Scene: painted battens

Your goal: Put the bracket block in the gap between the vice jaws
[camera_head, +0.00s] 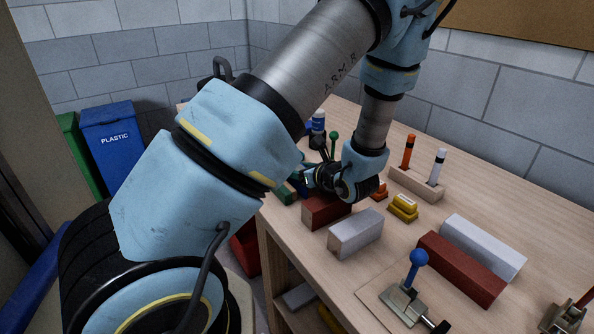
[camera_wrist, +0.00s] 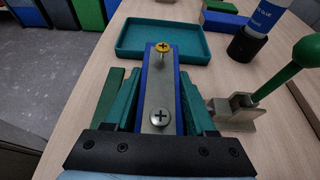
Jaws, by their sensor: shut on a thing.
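The bracket block (camera_wrist: 160,95) is a long blue block with a grey metal plate on top, with one yellow and one silver screw. My gripper (camera_wrist: 162,84) is shut on it, a teal finger along each side. In the head view my gripper (camera_head: 322,178) is at the table's far left part, and my arm mostly hides the block. Two pairs of parallel bars stand with gaps: dark red (camera_head: 326,210) with grey (camera_head: 357,234), and dark red (camera_head: 460,268) with pale grey (camera_head: 484,247). I cannot tell which are the vice jaws.
A teal tray (camera_wrist: 165,57) lies beyond the block. A green-knobbed clamp (camera_wrist: 238,112) stands right of it, and a dark green bar (camera_wrist: 107,98) lies left.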

